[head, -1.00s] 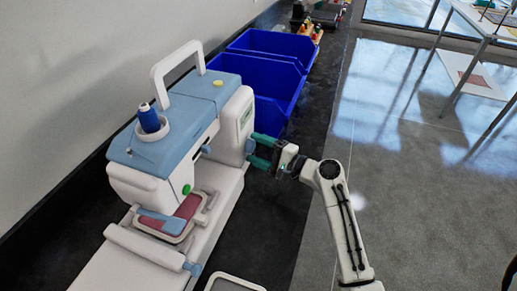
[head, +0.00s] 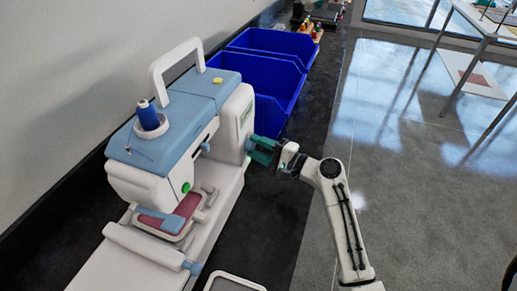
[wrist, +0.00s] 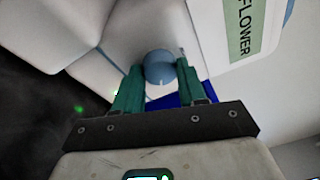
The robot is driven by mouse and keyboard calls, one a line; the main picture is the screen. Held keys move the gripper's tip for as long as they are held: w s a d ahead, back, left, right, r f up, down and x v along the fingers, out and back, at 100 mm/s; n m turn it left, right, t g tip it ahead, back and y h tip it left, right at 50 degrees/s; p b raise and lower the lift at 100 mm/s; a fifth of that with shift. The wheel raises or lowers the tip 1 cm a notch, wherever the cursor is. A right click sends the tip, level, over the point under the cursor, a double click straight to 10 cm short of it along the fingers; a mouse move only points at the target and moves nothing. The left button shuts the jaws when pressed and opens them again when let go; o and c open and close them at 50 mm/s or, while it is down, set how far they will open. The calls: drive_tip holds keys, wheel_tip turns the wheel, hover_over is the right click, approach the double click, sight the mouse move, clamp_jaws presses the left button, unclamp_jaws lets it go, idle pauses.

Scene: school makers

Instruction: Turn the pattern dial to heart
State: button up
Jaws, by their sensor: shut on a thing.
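The sewing machine (head: 165,135) has a white body and a blue top, and stands on the left in the head view. Its pattern dial (wrist: 160,67) is a small round blue knob on the white end face, seen in the wrist view with a small pale mark on its lower edge. A green label (wrist: 243,30) near the dial reads FLOWER; "heart" is not seen. My gripper (head: 256,148) has green fingers and reaches the end face from the right. In the wrist view the fingers are shut on the dial, one on each side.
Blue bins (head: 268,75) stand behind the machine, close to my gripper. A spool of blue thread (head: 149,115) sits on top of the machine. A white-rimmed tray (head: 232,283) lies at the front. The floor on the right is open, with a table (head: 480,20) at far right.

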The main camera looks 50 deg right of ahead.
drive_tip(key=n+b, duration=0.4)
drive_tip(key=b, duration=0.2)
drive_tip(key=n+t+y+b, duration=0.1)
drive_tip(key=n+b, duration=0.3)
drive_tip(key=b, duration=0.2)
drive_tip(key=n+y+b, duration=0.1)
drive_tip(key=n+b, duration=0.3)
drive_tip(key=b, duration=0.1)
drive_tip(key=shift+d+f+t+b, duration=0.1)
drive_tip(key=shift+f+t+b, duration=0.2)
drive_tip(key=shift+f+b, duration=0.1)
drive_tip(key=shift+r+n, duration=0.15)
drive_tip(key=shift+n, duration=0.25)
drive_tip(key=o, duration=1.1)
drive_tip(key=shift+c, duration=0.2)
drive_tip(key=v, duration=1)
drive_tip(key=shift+s+d, duration=0.15)
drive_tip(key=shift+s, duration=0.2)
